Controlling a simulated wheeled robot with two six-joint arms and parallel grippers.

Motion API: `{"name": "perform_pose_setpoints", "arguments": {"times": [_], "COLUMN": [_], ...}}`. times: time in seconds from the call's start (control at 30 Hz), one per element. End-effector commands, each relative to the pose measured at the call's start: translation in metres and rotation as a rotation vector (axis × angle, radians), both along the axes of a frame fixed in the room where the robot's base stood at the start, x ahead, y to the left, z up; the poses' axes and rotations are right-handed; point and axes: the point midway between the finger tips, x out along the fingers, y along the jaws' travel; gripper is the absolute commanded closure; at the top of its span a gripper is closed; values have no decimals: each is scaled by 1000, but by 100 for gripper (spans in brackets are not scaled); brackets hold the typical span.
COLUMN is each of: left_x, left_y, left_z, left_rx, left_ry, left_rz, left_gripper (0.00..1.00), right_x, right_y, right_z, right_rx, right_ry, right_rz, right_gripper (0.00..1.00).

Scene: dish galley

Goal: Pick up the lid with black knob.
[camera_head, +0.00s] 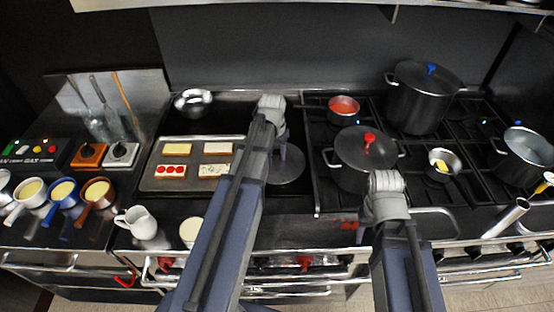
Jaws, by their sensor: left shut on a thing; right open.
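A round dark grey lid (291,172) shows under my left gripper, right of the baking tray, over the dark counter by the stove. My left gripper (281,153) is shut at the lid's middle, where its knob is hidden by the fingers. I cannot tell whether the lid is resting or lifted. My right gripper (362,232) is open and empty at the stove's front edge, below the pot with the red-knobbed lid (365,150).
A large pot with a blue-knobbed lid (424,85) stands at the back of the stove. A baking tray (150,183) with several breads lies left of my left arm. A white pitcher (140,222) and several small saucepans stand at the front left. A steel bowl (193,103) stands behind the tray.

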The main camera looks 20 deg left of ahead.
Motion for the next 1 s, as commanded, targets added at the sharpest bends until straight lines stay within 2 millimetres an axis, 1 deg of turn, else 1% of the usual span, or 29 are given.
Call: {"name": "perform_pose_setpoints", "arguments": {"times": [0.17,0.37,0.57,0.8,0.9,1.0], "left_x": [0,0,0,0,0,0], "left_y": [0,0,0,0,0,0], "left_z": [2,15,42,81,93,100], "left_rx": [0,0,0,0,0,0], "left_ry": [0,0,0,0,0,0], "left_rz": [0,0,0,0,0,0], "left_gripper": [100,100,100,100,100,100], "right_x": [0,0,0,0,0,0], "right_y": [0,0,0,0,0,0], "right_z": [2,15,42,80,93,100], "right_rx": [0,0,0,0,1,1], "right_ry": [0,0,0,0,0,0], "right_rz": [0,0,1,1,-2,-4], "right_gripper": [50,50,50,50,50,50]}}
